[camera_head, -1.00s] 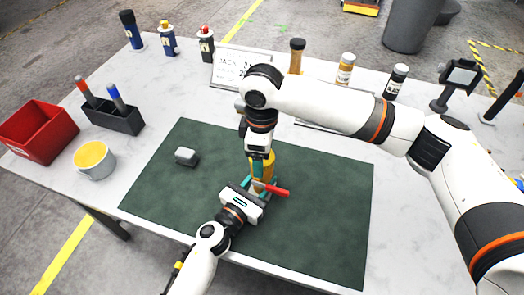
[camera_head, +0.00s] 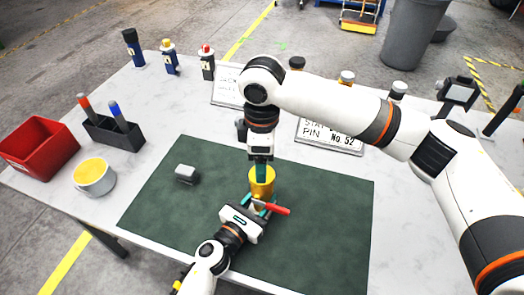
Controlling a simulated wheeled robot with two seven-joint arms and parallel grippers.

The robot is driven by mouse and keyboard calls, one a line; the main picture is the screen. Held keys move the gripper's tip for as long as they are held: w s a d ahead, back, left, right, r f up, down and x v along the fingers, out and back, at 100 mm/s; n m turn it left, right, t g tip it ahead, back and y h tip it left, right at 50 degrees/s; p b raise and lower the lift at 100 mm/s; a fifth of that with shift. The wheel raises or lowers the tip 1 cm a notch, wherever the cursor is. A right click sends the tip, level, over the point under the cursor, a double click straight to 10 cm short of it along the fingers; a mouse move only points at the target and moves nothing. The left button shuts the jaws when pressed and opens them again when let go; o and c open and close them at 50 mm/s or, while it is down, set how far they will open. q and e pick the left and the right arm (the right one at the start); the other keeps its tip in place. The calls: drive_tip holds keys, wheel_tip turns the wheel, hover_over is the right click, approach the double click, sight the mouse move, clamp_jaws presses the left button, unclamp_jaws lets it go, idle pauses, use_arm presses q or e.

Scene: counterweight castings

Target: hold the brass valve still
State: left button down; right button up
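The brass valve (camera_head: 263,188) stands upright on the green mat (camera_head: 320,225), with a red lever handle (camera_head: 277,209) pointing to the right. My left gripper (camera_head: 257,204) comes from the lower left. Its teal fingers are on both sides of the valve's lower body and appear shut on it. My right gripper (camera_head: 262,170) points down from above at the valve's open top. Its teal fingers overlap the rim, and I cannot tell whether they touch it or how far apart they are.
A small grey block (camera_head: 187,174) lies on the mat, left of the valve. Bottles and signs (camera_head: 330,134) line the back. The mat's right side is clear.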

sight(262, 193)
drive_tip(key=n, duration=0.2)
drive_tip(key=r+n, duration=0.2)
drive_tip(key=n, duration=0.1)
drive_tip(key=shift+n, duration=0.3)
drive_tip(key=n, duration=0.2)
drive_tip(key=r+n, duration=0.1)
drive_tip(key=n, duration=0.1)
drive_tip(key=shift+n, duration=0.4)
drive_tip(key=shift+f, duration=4)
drive_tip(key=shift+c, duration=0.3)
drive_tip(key=c, duration=0.9)
drive_tip(key=shift+c, duration=0.2)
drive_tip(key=o, duration=1.1)
